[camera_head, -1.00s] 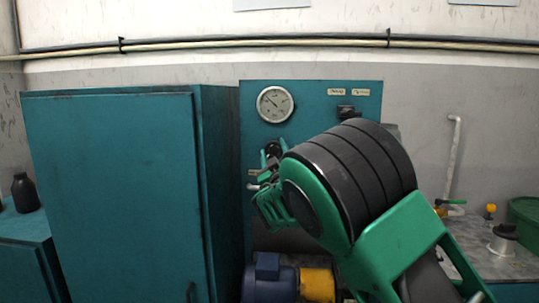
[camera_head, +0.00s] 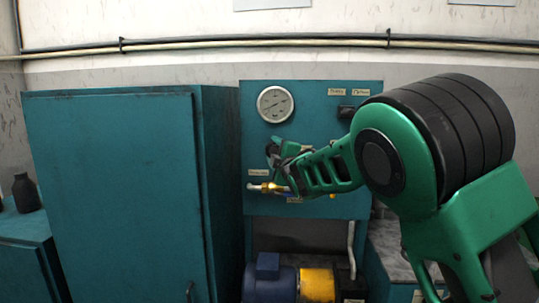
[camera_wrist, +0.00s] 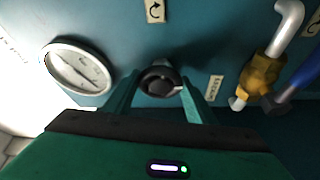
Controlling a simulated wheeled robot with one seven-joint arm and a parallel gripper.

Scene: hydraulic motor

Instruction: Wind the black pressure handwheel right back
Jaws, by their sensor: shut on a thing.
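The black handwheel (camera_wrist: 160,80) is a small dark round knob on the teal panel (camera_wrist: 210,40). It is in the middle of the wrist view, between the two fingers of my gripper (camera_wrist: 159,92). The fingers are shut on it from either side. In the head view my gripper (camera_head: 274,150) reaches the panel from the right, just below the gauge, and mostly hides the handwheel. The round white pressure gauge (camera_head: 275,104) is above it in the head view and at the left of the wrist view (camera_wrist: 78,68).
A brass valve with a pale pipe end (camera_head: 265,187) sits just below my gripper. The same brass fitting (camera_wrist: 262,74) is right of it in the wrist view, near a blue handle (camera_wrist: 300,82). A tall teal cabinet (camera_head: 110,180) stands left. A blue motor (camera_head: 268,280) lies below.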

